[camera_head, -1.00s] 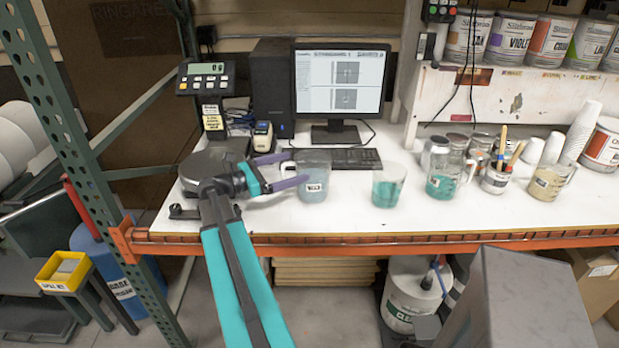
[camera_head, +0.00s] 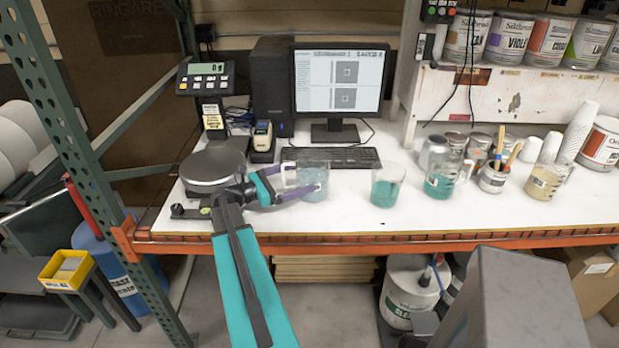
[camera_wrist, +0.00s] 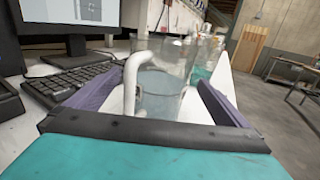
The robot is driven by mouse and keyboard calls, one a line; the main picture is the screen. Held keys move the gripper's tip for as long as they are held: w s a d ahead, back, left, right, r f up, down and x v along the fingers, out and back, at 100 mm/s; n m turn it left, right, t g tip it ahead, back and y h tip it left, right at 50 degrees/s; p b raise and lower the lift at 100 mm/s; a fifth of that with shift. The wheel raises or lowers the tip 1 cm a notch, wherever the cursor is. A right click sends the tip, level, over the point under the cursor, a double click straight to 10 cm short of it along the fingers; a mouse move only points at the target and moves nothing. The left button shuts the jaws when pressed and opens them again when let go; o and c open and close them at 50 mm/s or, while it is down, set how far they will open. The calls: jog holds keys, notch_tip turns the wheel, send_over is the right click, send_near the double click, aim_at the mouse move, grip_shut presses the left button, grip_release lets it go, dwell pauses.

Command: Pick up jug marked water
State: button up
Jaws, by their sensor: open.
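A clear jug (camera_head: 313,181) with pale bluish liquid stands on the white bench in front of the keyboard. My gripper (camera_head: 305,181) is open at the jug, with its purple fingers reaching along either side of it. In the wrist view the jug (camera_wrist: 170,85) stands between the open fingers, its white handle (camera_wrist: 132,80) facing my gripper. I cannot tell whether the fingers touch the jug. Any label on the jug cannot be read.
A clear container of teal liquid (camera_head: 385,187) stands right of the jug, with a teal jar (camera_head: 441,180) and a brush cup (camera_head: 492,178) further right. The keyboard (camera_head: 331,158) lies behind. A round scale (camera_head: 212,166) is left. The bench front edge is clear.

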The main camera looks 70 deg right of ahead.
aim_at(310, 173)
jog(key=shift+p+x, duration=0.95)
jog(key=shift+x, duration=1.55)
jog(key=shift+c, duration=0.4)
jog(key=c, duration=1.5)
